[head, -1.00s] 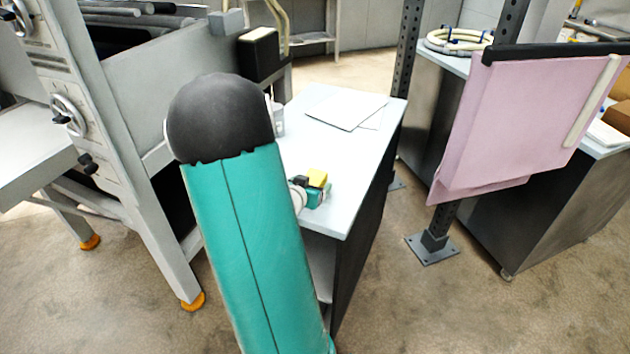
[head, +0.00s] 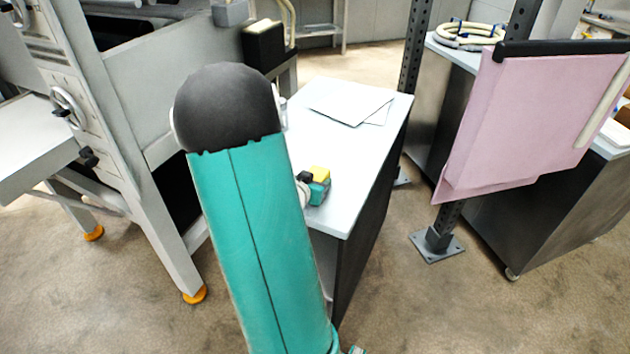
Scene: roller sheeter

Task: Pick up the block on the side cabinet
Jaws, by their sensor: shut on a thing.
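The side cabinet (head: 350,205) has a pale top and a dark side, and stands in the middle of the head view. A small yellow block (head: 320,173) shows over the near part of its top. My gripper (head: 311,180), a small teal and black shape, is at the block and shut on it. My large teal arm link with its black joint hides part of the wrist and the cabinet's left side. The fingertips are too small to make out, and I cannot tell whether the block touches the cabinet top.
Sheets of paper (head: 352,105) lie at the back of the cabinet top. The grey sheeter frame (head: 130,120) stands close on the left. A pink panel (head: 530,120) hangs from a dark post (head: 437,240) on the right. Floor between cabinet and post is clear.

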